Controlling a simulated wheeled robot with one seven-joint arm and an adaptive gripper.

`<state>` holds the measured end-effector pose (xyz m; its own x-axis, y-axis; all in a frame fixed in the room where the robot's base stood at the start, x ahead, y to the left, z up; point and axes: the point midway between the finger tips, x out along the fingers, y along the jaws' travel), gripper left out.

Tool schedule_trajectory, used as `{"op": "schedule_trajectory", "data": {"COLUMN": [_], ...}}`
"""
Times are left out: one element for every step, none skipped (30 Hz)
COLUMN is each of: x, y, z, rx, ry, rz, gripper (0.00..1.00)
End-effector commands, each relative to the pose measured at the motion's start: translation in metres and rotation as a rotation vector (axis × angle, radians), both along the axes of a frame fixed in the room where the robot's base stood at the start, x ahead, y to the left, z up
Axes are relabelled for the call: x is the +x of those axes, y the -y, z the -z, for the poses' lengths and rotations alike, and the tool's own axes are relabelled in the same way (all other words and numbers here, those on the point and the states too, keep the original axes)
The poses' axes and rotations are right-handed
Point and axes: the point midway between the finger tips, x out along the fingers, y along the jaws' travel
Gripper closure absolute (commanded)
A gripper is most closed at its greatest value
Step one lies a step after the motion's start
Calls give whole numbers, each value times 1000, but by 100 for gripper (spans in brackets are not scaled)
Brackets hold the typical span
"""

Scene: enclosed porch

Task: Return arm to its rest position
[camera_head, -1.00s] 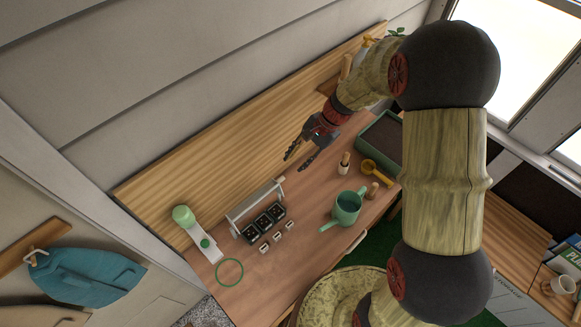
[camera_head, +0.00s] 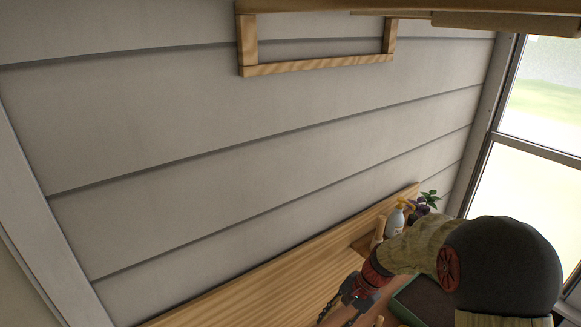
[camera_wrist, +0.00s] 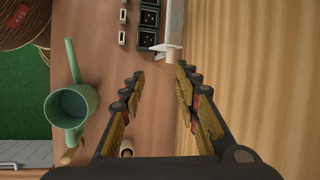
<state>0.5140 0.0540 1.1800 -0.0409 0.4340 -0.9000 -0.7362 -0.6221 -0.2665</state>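My gripper (camera_head: 341,306) is at the lower middle of the head view, over the wooden bench and in front of its wooden backboard (camera_head: 262,290). The wrist view shows the gripper (camera_wrist: 160,80) with its two fingers spread apart and nothing held between them. Bare bench top (camera_wrist: 150,105) shows between and below the fingers. My arm reaches in from the lower right of the head view, bent at a dark round joint.
In the wrist view a green watering can (camera_wrist: 72,104) stands left of the fingers, and a row of black pots (camera_wrist: 148,20) in a carrier lies beyond. The head view shows a spray bottle (camera_head: 395,222), a plant (camera_head: 430,198) and a wall-mounted wooden frame (camera_head: 320,68).

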Motion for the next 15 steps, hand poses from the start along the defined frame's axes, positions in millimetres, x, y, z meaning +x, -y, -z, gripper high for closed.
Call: {"op": "schedule_trajectory", "data": {"x": [-15,-25,-38,-46,-52,-60,-66,-72,-79,-84,-90,-97,-102,-108,-115], "y": [3,6,11,14,16,19,21,23,26,28,30,33,35,37,39], "z": [6,6,0,-3,-5,-8,-11,-13,-16,-19,-21,-25,-27,-29,-31], "rx": [-13,-24,-46,-61,-75,-92,-105,-118,-136,-150,-164,-184,-200,-216,-237], "ry": [-15,-17,-5,5,16,31,43,55,72,85,99,120,136,153,174], "rz": [-41,-76,-129,-165,-197,-234,-260,-285,-318,-343,-368,-399,-422,-446,-476], "gripper": [68,68,68,68,68,68,68,68,68,68,68,68,68,68,68]}}
